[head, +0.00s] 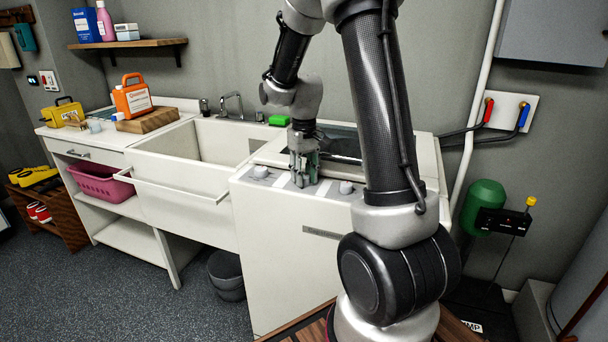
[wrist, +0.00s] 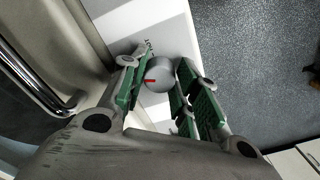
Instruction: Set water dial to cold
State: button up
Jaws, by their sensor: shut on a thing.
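A round grey dial (wrist: 164,72) with a red mark shows in the wrist view on the white washer panel. The red mark lies toward the dial's lower left in that view. In the head view my gripper (head: 303,178) hides this dial on the front of the washer (head: 290,240) top.
Other white knobs (head: 346,187) and (head: 260,171) stand to either side on the panel. The sink (head: 205,150) with a faucet (head: 232,104) is left of the washer. A green block (head: 279,121) lies behind. Red and blue valves (head: 522,116) are on the wall.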

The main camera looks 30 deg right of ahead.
jog(key=shift+n, duration=2.3)
jog(key=o, duration=1)
notch_tip(320, 180, up, 12)
